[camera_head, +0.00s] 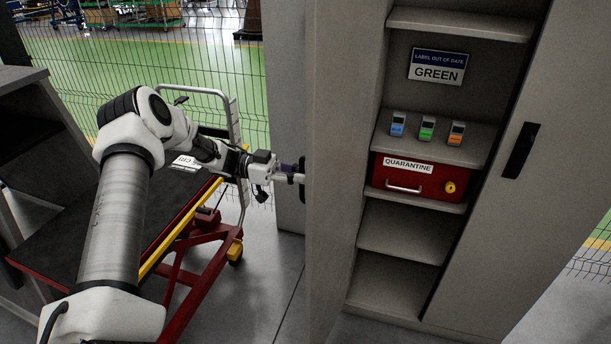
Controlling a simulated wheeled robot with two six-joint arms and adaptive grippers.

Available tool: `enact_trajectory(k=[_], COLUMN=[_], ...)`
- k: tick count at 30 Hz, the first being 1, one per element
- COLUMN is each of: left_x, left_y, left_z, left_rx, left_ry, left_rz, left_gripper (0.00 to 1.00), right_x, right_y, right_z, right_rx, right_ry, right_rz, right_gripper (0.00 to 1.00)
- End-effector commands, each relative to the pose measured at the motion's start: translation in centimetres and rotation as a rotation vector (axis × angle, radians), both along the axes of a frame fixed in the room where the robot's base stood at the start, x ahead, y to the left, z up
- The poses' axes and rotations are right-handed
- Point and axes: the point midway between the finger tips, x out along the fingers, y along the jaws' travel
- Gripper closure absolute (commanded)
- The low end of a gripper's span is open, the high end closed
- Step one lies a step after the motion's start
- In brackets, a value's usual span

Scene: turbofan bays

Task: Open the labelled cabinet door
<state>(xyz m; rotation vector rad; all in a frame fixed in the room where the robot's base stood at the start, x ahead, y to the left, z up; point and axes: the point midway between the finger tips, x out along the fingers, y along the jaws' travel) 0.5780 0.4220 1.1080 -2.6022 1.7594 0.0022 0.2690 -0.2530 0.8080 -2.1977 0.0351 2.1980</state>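The grey cabinet (408,175) stands at the centre right with its shelves showing. Its left door (340,150) is swung open toward me, with a dark handle (302,188) on its outer face at the left. My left gripper (296,178) reaches the handle from the left and appears shut on it; the fingertips are small and partly hidden. The right door (515,200) is closed and has a black handle (521,150). Inside, a sign (437,68) reads "LABEL OUT OF DATE GREEN". My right gripper is not in view.
Blue, green and orange tagged devices (427,128) stand on a shelf above a red quarantine box (415,182). A red and yellow lift cart (190,235) stands behind my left arm. A mesh fence (170,60) runs behind. Floor (265,290) left of the open door is clear.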

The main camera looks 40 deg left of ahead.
Motion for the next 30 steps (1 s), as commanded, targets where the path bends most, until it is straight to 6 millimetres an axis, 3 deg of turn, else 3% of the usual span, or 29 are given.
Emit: enact_trajectory(k=[5,6,8,20,30], left_x=[-0.1,-0.1,-0.1,-0.3,-3.2], left_y=[0.0,0.0,0.0,0.7,8.1], left_z=[-0.2,-0.2,-0.1,0.0,-0.2], left_rx=[0.0,0.0,0.0,-0.001,0.0], left_ry=[0.002,0.002,0.002,-0.002,0.0], left_rz=[-0.001,-0.001,0.0,0.003,0.004], left_gripper=[1.0,0.8,0.61,0.61,0.61], right_x=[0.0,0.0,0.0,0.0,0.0], right_y=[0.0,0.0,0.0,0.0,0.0], right_z=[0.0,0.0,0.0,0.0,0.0], right_rx=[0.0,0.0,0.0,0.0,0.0], right_ry=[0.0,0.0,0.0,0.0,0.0], right_rz=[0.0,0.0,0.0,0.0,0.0], right_gripper=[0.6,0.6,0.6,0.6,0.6])
